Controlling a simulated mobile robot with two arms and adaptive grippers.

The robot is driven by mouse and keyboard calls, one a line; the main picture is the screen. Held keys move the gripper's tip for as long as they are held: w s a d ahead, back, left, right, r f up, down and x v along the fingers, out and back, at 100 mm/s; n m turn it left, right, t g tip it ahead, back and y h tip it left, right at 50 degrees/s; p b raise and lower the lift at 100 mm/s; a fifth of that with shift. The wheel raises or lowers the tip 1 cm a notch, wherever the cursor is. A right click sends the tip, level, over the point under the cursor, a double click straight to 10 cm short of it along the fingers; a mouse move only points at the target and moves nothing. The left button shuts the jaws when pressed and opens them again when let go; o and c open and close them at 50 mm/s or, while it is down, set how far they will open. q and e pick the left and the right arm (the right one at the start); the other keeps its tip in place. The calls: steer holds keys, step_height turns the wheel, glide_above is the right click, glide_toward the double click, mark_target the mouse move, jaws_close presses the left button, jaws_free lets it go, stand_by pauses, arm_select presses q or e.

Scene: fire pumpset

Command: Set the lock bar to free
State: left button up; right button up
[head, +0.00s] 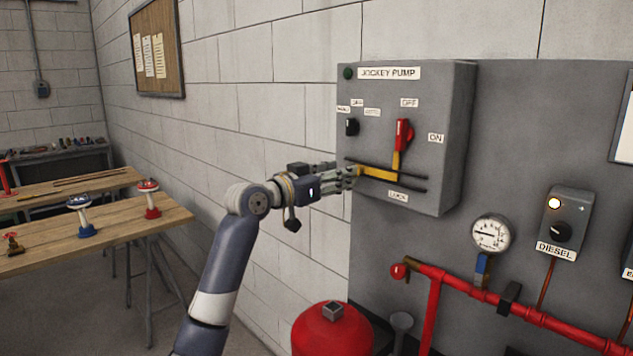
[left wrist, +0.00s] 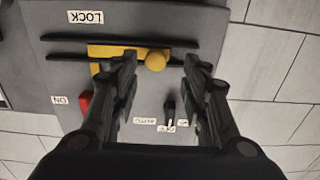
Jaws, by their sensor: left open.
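The yellow lock bar (head: 378,173) lies between two dark rails on the grey JOCKEY PUMP box (head: 455,130), above the LOCK label (head: 398,196). An upright yellow arm rises from it to the red switch handle (head: 403,134), which points up towards OFF. In the left wrist view, the lock bar (left wrist: 113,52) ends in a round yellow knob (left wrist: 155,60). My left gripper (head: 352,174) is open at the bar's left end. In the left wrist view, its fingertips (left wrist: 160,63) stand on either side of the knob, with a gap on the right; contact on the left is unclear. My right gripper is out of view.
A small black selector (head: 352,127) sits on the box above my left gripper. Below are a pressure gauge (head: 491,234), red pipework (head: 470,289) and a red tank (head: 332,330). A wooden table (head: 110,222) with valve handles stands at the left.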

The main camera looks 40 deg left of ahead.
arm_select(q)
steer(key=s, duration=0.8)
steer(key=shift+s+a, duration=0.2)
steer(key=shift+a, duration=0.25)
